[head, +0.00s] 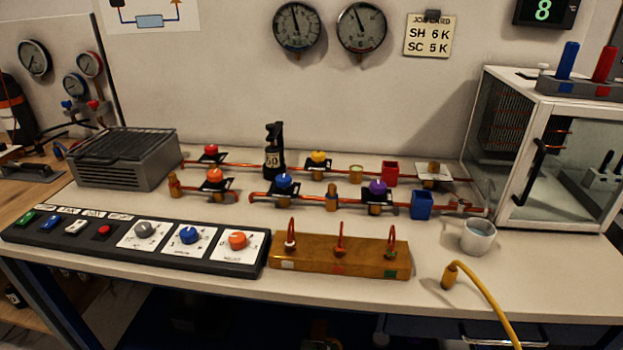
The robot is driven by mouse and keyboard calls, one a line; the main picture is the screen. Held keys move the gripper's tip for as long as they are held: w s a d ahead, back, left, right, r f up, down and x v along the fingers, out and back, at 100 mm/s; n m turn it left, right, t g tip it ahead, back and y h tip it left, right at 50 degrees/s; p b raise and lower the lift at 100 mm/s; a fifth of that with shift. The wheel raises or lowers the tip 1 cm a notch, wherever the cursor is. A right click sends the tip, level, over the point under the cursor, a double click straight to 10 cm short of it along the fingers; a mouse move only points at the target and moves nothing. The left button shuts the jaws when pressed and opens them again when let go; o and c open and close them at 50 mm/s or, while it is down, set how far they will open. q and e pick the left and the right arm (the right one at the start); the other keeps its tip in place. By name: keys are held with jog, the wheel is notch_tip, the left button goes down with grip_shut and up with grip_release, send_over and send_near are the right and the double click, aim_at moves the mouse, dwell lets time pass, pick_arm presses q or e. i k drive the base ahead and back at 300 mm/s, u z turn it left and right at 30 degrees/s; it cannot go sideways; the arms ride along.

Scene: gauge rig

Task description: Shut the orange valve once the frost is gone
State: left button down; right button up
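The orange valve (214,175) sits on the lower copper pipe run, at the left of the bench's middle. It has a round orange cap on a dark bracket; its setting is too small to read. A separate orange knob (237,240) is on the black control panel (120,245) at the front left. The glass-fronted cabinet (550,160) at the right has a dark finned coil (508,108) inside. I see no clear white frost on the coil or pipes, but the detail is small. Neither of my grippers is in view.
Red (211,150), yellow (318,157), blue (284,181) and purple (378,187) valves share the pipes. A wooden block (340,262) with hooked fittings, a grey cup (478,237) and a yellow hose (470,285) are in front. Two gauges (297,27) hang above.

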aim_at(215, 177)
jog(key=z, duration=0.1)
jog(key=k, duration=0.5)
jog(key=u, duration=1.65)
jog(key=i, duration=1.15)
jog(key=z, duration=2.3)
